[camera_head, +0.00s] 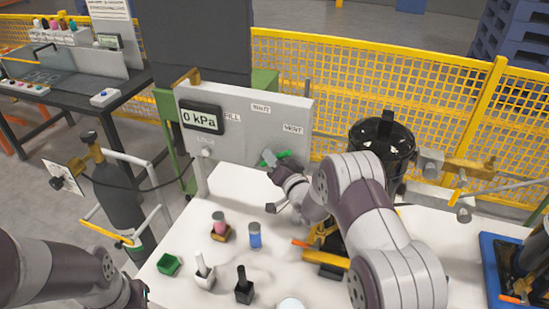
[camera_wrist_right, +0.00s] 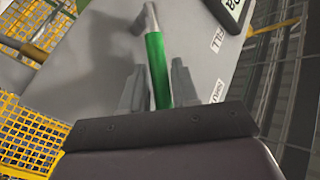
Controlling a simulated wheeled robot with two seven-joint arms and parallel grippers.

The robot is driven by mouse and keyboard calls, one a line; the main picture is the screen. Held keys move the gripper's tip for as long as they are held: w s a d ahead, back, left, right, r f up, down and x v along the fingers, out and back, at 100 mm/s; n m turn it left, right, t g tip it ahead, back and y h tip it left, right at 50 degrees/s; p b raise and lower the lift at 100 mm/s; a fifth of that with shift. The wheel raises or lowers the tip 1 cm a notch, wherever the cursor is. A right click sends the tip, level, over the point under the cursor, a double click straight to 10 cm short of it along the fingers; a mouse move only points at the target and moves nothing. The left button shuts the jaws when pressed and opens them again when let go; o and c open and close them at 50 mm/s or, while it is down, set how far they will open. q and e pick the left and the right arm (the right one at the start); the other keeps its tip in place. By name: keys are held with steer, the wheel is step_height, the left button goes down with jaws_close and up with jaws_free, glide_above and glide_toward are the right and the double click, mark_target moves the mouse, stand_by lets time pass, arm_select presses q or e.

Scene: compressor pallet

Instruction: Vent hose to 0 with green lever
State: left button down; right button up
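The green lever (camera_head: 284,155) is on the front of the grey panel (camera_head: 255,145), below the VENT label (camera_head: 293,129). The panel's display (camera_head: 201,117) reads 0 kPa. My right gripper (camera_head: 268,160) is at the lever. In the right wrist view, the green handle (camera_wrist_right: 157,70) runs between its two fingers (camera_wrist_right: 158,85), with a narrow gap showing on each side, so the gripper looks open around it. The lever's metal end (camera_wrist_right: 146,20) shows beyond. My left arm is at the lower left of the head view; its gripper (camera_head: 140,292) is dark and barely shows.
A black tank (camera_head: 382,140) stands right of the panel. A gas cylinder (camera_head: 118,195) stands left. Yellow fencing (camera_head: 420,90) runs behind.

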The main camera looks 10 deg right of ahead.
jaws_close()
